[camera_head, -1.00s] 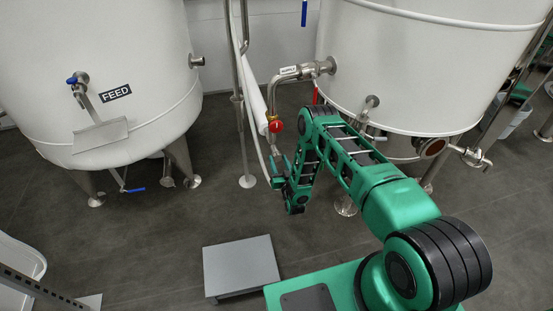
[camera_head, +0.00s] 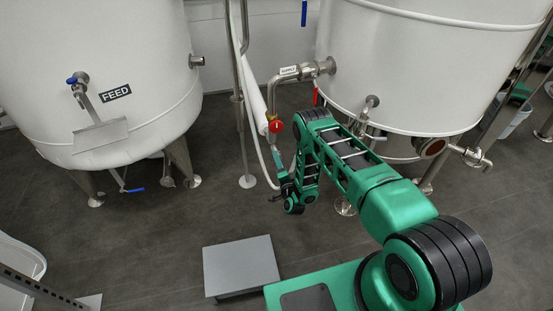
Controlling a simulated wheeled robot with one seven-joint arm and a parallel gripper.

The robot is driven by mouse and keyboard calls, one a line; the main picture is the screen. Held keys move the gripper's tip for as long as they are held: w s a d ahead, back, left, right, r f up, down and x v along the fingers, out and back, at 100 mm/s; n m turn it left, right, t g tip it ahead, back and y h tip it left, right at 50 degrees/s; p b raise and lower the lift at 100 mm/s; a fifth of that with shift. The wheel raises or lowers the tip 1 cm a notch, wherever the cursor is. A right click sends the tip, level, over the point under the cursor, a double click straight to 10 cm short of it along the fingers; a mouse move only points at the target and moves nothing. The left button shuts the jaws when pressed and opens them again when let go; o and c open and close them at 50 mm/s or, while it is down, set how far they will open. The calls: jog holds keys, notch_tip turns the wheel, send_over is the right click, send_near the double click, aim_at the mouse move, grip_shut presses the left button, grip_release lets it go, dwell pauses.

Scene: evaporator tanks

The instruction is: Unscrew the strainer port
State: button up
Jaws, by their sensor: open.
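A steel pipe (camera_head: 283,80) with a small white label leaves the right tank (camera_head: 425,60), bends downward and carries a red round part (camera_head: 276,126). I cannot make out for sure which fitting there is the strainer port. My green arm reaches left from the base, and its forearm hangs down in front of the right tank.
The left tank (camera_head: 120,60) bears a FEED label and a blue-handled valve (camera_head: 78,80). Thin vertical pipes (camera_head: 243,130) stand between the tanks. A grey low platform (camera_head: 240,266) lies on the floor. A white tub (camera_head: 18,262) is at lower left.

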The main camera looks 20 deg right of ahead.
jog(key=m, duration=1.2)
jog(key=shift+a+r, duration=0.1)
grip_shut()
jog(key=n, duration=0.5)
jog(key=shift+a, duration=0.1)
jog(key=shift+s+f+n, duration=0.1)
jog(key=shift+f+n, duration=0.05)
jog(key=shift+n, duration=1.15)
jog(key=shift+s+f+n, duration=0.1)
jog(key=shift+n, duration=1.2)
